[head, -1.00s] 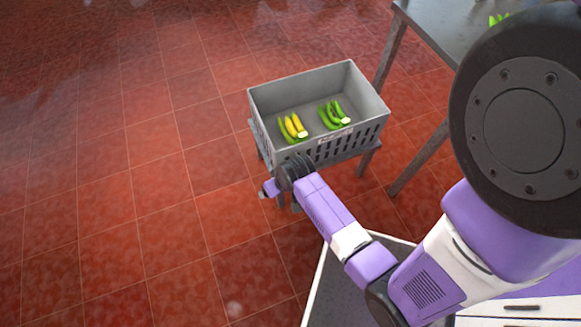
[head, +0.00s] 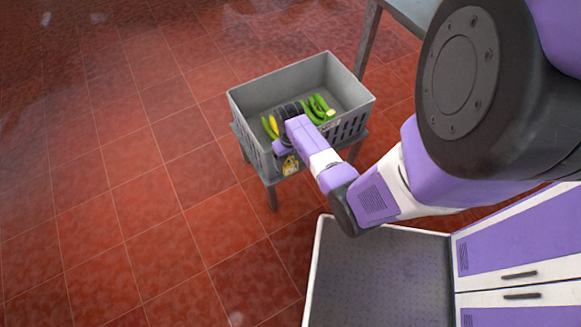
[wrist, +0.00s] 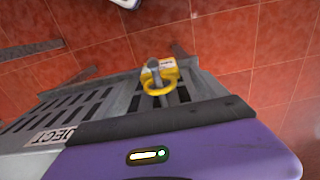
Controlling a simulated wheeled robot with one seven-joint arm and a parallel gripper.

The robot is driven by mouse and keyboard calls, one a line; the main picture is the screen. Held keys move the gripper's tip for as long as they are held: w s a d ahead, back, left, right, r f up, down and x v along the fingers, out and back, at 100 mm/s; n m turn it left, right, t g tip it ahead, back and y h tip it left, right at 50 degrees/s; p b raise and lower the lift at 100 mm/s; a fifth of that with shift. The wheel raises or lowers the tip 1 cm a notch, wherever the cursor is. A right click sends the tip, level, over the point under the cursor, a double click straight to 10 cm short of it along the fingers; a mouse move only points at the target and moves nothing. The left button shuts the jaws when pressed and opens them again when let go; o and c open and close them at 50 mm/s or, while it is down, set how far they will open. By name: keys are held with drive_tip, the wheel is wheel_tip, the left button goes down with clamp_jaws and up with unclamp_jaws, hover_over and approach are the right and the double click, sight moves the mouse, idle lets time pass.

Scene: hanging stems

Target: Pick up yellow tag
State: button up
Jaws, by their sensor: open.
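The yellow tag (head: 290,166) hangs on the outer front side of the grey crate, just below my wrist in the head view. In the wrist view the yellow tag (wrist: 158,88) shows a ring around a short grey peg, with a pale label beside it. My gripper (head: 282,149) is open, close to the crate's front wall and near the tag; my wrist hides much of it. The fingers cannot be made out clearly in the wrist view. Nothing is seen between them.
The grey slotted crate (head: 247,107) stands on a low grey stand (head: 270,185). Inside are yellow and green bananas (head: 271,124) and green ones (head: 318,107). A grey table (head: 412,12) is at the upper right. Red tiled floor is free on the left.

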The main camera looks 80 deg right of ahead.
sight(288, 169)
drive_tip(key=shift+f, duration=1.45)
drive_tip(key=shift+c, duration=0.4)
drive_tip(key=c, duration=1.3)
drive_tip(key=shift+r, duration=0.1)
